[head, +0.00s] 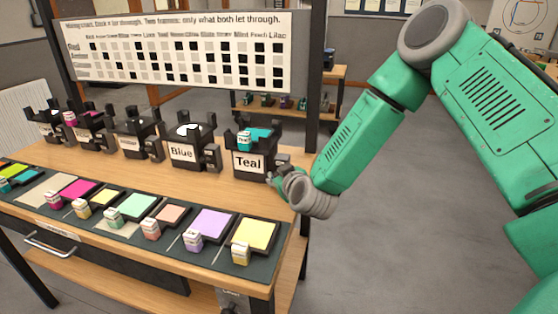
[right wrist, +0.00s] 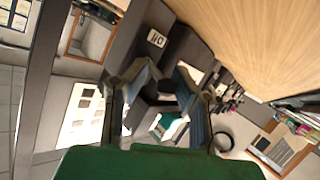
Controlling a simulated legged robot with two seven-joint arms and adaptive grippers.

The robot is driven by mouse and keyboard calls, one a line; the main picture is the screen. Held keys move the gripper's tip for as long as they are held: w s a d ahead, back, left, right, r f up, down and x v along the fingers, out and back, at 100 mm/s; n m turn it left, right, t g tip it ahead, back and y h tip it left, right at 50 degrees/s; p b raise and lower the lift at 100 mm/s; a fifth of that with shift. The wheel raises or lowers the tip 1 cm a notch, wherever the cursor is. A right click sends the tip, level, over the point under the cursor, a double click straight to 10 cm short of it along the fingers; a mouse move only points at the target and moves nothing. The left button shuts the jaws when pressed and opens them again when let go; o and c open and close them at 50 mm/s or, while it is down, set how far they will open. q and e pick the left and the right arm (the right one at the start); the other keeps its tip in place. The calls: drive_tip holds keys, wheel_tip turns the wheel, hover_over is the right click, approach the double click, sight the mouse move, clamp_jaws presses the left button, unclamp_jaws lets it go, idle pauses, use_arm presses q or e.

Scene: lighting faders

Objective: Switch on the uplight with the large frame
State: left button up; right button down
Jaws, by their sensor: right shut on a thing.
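The Teal uplight (head: 250,165) stands at the right end of the row of black uplights. A teal frame (head: 262,135) with a white tag sits in its top. My right gripper (head: 281,172) is at its right side, low by the switch box. In the right wrist view, my right gripper (right wrist: 164,82) is shut on a dark part of this uplight, below a box with an I/O label (right wrist: 157,38). The fingers hide the exact part held. The Blue uplight (head: 183,152) stands to the left, with a white glow on top. My left gripper is out of view.
Pink, yellow, green, peach, lilac (head: 212,222) and other frames of different sizes lie on a dark mat (head: 130,231) along the front edge. A chart board (head: 185,50) stands behind the uplights. The floor right of the table is clear.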

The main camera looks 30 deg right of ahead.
drive_tip(key=shift+a+r+m+g+y+p, duration=0.1)
drive_tip(key=shift+r+m+g+y+p, duration=0.3)
drive_tip(key=shift+p, duration=0.7)
drive_tip(key=shift+a+f+m+g+y+p, duration=0.1)
drive_tip(key=shift+g+y+p, duration=0.3)
drive_tip(key=shift+g+p, duration=0.5)
drive_tip(key=c, duration=1.3)
unclamp_jaws()
drive_tip(key=shift+w, duration=0.2)
drive_tip(key=shift+r, duration=0.1)
drive_tip(key=shift+d, duration=0.1)
drive_tip(key=shift+t, duration=0.3)
